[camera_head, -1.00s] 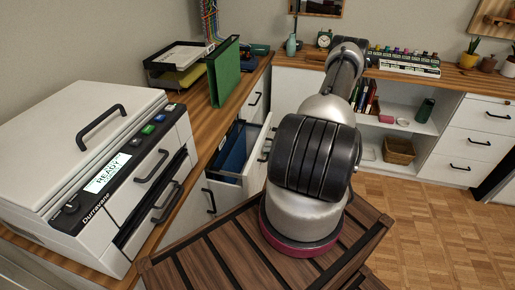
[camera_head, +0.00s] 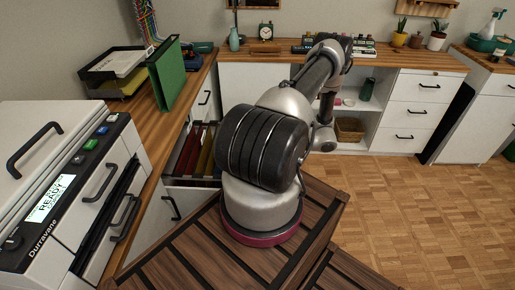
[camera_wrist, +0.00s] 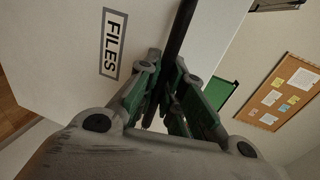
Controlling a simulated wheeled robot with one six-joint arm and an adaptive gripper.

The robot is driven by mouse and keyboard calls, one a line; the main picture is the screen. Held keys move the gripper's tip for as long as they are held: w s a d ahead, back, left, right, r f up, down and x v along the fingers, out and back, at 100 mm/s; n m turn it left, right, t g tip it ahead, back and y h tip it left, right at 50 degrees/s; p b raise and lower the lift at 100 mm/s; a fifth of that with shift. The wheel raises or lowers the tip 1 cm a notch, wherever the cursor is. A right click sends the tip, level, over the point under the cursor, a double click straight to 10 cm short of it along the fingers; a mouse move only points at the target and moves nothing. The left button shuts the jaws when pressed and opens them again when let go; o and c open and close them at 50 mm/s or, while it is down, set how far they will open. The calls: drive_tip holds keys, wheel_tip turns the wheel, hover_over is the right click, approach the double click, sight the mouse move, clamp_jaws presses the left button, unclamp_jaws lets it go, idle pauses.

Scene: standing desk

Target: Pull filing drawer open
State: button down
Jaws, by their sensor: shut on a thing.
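The filing drawer (camera_head: 192,183) stands open below the left counter in the head view, with red, yellow and green hanging folders (camera_head: 205,152) showing inside. My arm hides its front there. In the wrist view the white drawer front (camera_wrist: 60,45) carries a FILES label (camera_wrist: 112,43). A dark bar handle (camera_wrist: 181,25) runs down between the fingers of my gripper (camera_wrist: 166,95). The green-padded fingers are shut on the handle. The exact contact is partly hidden by the fingers. In the head view my gripper is hidden behind my arm.
White cabinets with an open shelf (camera_head: 375,125) line the back. The wooden floor (camera_head: 420,215) to the right is clear.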

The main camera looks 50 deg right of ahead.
drive_tip(key=shift+f+v, duration=0.25)
drive_tip(key=shift+v, duration=0.95)
drive_tip(key=c, duration=1.5)
unclamp_jaws()
drive_tip(key=v, duration=1.2)
drive_tip(key=shift+f, duration=0.1)
